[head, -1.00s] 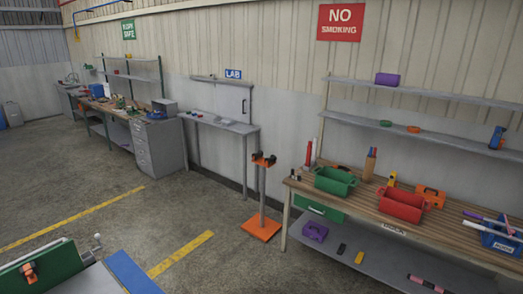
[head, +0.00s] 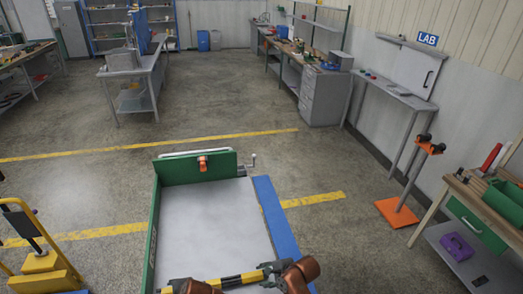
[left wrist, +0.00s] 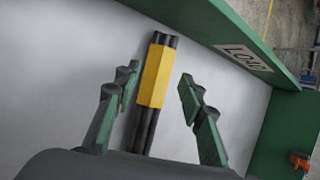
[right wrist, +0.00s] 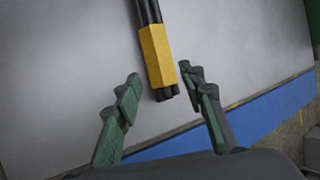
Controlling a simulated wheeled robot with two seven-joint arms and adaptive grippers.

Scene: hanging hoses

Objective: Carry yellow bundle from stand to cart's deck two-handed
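The yellow-and-black bundle (head: 236,280) lies across the near part of the cart's pale deck (head: 215,215). Its yellow sleeves also show in the left wrist view (left wrist: 155,78) and the right wrist view (right wrist: 157,55). My left gripper (left wrist: 158,80) is open, its fingers spread on both sides of the bundle with gaps. My right gripper (right wrist: 160,75) is open, with the bundle's end beyond and between its fingertips, apart from them. The orange stand (head: 398,210) at the right has an empty cradle.
The deck has a green end wall (head: 180,170), a green left side and a blue strip (head: 275,225) on the right. A yellow lift-like machine (head: 45,268) stands at left. A workbench (head: 445,210) stands at right. Floor beyond the cart is open.

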